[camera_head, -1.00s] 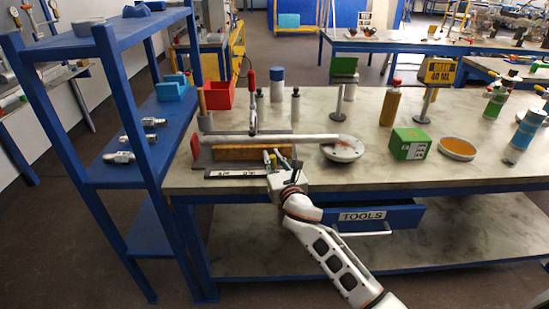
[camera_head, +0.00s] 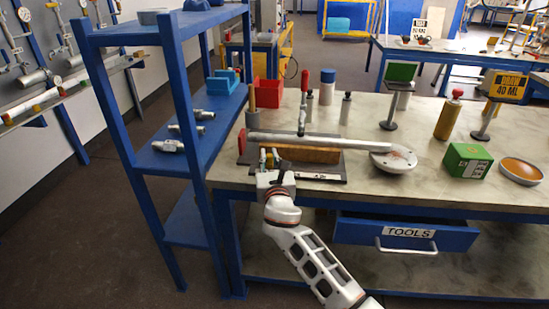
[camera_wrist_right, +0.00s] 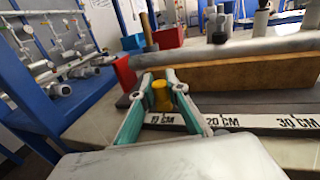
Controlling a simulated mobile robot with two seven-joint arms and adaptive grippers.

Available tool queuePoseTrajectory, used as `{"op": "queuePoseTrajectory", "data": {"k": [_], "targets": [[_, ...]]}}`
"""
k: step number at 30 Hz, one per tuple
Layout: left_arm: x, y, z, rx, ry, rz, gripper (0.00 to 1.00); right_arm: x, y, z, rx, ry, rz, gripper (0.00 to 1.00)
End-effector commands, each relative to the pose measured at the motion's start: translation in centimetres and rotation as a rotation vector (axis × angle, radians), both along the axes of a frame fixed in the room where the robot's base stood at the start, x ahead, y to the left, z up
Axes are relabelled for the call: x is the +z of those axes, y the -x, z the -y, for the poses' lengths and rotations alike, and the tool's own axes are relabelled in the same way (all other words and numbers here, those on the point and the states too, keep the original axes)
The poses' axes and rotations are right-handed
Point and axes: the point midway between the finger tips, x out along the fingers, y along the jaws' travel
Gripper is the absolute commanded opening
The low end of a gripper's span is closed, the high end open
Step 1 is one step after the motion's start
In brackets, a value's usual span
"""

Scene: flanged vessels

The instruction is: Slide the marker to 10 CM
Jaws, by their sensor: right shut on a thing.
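The yellow marker (camera_wrist_right: 161,96) is a small upright peg between the fingertips of my right gripper (camera_wrist_right: 160,86) in the right wrist view. The fingers are shut on it. It stands right behind the 10 CM label (camera_wrist_right: 160,119) on the white scale strip; the 20 CM label (camera_wrist_right: 222,121) and 30 CM label (camera_wrist_right: 298,123) lie to the right. In the head view my right gripper (camera_head: 269,160) is at the left part of the fixture's front edge and hides the strip's left end. My left gripper is not in view.
A grey pipe (camera_head: 330,142) with a round flange (camera_head: 394,160) lies behind the scale, above a brown wooden block (camera_head: 310,155). A red-handled clamp (camera_head: 302,100) stands over the pipe. A blue shelf (camera_head: 190,165) stands close on the left. The drawer marked TOOLS (camera_head: 410,234) is below.

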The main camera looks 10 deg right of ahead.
Motion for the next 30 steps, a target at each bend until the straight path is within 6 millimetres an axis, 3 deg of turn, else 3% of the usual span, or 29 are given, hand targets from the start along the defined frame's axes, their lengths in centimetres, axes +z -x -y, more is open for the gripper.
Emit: {"op": "queuePoseTrajectory", "data": {"k": [5,6,8,20,26,30], "targets": [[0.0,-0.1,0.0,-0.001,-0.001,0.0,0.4,0.1,0.0,0.0,0.001,-0.001,0.0,0.0],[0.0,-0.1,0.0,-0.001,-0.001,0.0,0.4,0.1,0.0,0.0,0.0,-0.001,0.001,0.19],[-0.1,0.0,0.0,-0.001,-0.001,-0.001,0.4,0.1,0.0,0.0,0.0,-0.001,0.0,0.32],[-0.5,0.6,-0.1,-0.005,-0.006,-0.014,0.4,0.0,0.3,0.1,0.0,0.0,0.0,0.32],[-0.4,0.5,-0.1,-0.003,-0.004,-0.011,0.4,-0.1,2.5,0.0,0.0,-0.001,0.0,0.32],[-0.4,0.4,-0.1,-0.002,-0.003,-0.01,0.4,-0.1,5.2,-0.1,0.001,-0.001,-0.001,0.32]]}}
